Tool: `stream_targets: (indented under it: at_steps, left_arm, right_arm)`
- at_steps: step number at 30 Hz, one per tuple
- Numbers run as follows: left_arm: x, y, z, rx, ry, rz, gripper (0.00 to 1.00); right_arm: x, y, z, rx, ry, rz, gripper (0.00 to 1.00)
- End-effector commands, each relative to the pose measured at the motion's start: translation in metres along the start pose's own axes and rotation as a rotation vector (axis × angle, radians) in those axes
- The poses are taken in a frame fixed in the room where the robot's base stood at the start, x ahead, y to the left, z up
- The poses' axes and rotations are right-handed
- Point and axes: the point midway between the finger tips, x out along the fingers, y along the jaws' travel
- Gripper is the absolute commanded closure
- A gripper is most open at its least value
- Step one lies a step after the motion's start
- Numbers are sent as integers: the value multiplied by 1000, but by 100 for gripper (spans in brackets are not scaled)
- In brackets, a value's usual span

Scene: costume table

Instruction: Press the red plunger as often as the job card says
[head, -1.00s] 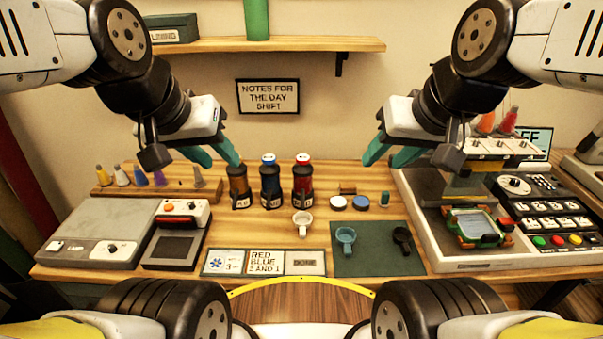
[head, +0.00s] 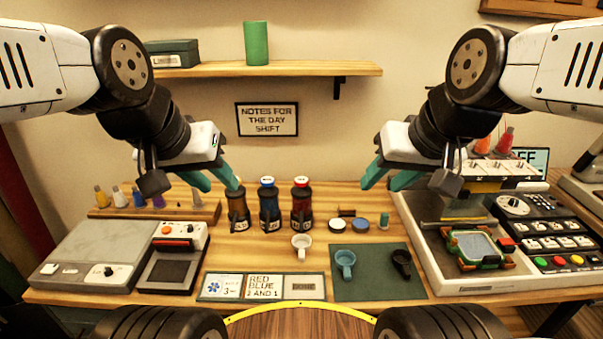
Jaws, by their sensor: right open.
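A bottle with a red plunger (head: 301,181) stands upright at the back of the table, right of a bottle with a blue plunger (head: 267,182). A third, brown bottle (head: 238,210) stands left of them; my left gripper partly covers its top. The job card (head: 264,287) at the front reads "RED BLUE 2 AND 1". My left gripper (head: 221,186) is open and empty, in front of or above the brown bottle; I cannot tell whether they touch. My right gripper (head: 381,187) is open and empty, right of the red plunger and apart from it.
A white cup (head: 301,245) stands before the bottles. A blue cup (head: 345,262) and a black cup (head: 401,262) are on the green mat (head: 375,288). A "DONE" plate (head: 304,287) lies beside the card. Machines flank both sides; a wall shelf (head: 290,69) hangs behind.

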Motion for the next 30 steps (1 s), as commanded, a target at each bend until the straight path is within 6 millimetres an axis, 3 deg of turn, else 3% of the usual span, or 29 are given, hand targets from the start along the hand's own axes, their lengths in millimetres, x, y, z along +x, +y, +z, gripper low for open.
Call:
stream_targets:
  at_steps: [1,6,30]
  left_arm:
    - [0,0,0,0,0,0,64]
    - [0,0,0,0,0,0,64]
    - [0,0,0,0,0,0,64]
  right_arm:
    - [0,0,0,0,0,0,67]
    - [0,0,0,0,0,0,100]
    - [0,0,0,0,0,0,100]
